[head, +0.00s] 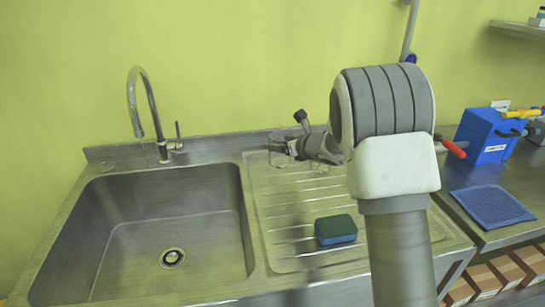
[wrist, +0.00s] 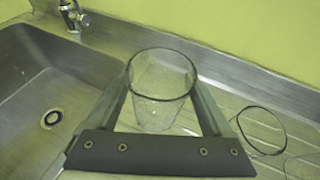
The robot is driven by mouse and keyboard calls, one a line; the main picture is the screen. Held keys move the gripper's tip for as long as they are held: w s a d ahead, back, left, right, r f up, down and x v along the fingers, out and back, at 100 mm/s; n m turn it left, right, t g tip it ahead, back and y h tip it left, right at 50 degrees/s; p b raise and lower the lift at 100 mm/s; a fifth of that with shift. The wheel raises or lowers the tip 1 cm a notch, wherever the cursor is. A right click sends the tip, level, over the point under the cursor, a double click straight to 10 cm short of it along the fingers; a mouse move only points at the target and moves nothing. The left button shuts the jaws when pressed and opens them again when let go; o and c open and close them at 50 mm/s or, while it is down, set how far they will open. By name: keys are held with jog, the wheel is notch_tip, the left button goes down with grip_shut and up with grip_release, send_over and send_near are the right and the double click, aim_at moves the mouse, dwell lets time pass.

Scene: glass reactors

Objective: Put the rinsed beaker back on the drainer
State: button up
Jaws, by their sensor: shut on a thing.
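My gripper (wrist: 162,92) is shut on a clear glass beaker (wrist: 160,75), with one finger on each side of it. The beaker looks upright and empty, with its open rim facing the wrist camera. It is over or on the back left part of the ribbed drainer (head: 290,222), beside the sink; I cannot tell whether its base touches. In the head view my gripper (head: 284,148) is near the back wall and the beaker is too faint to make out well. The drainer's ribs also show in the wrist view (wrist: 225,98).
The sink (head: 165,225) with its tap (head: 150,115) lies left. A green and blue sponge (head: 336,230) lies on the front of the drainer. A clear round glass rim (wrist: 262,130) shows right of my gripper. A blue box (head: 490,135) and blue mat (head: 493,205) are far right.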

aim_at(273, 155)
jog(key=x, duration=0.3)
jog(key=shift+a+f, duration=0.3)
jog(key=shift+f, duration=2.05)
jog(key=shift+f+b, duration=0.2)
jog(key=shift+b, duration=0.25)
jog(key=o, duration=1.2)
jog(key=shift+r, duration=0.15)
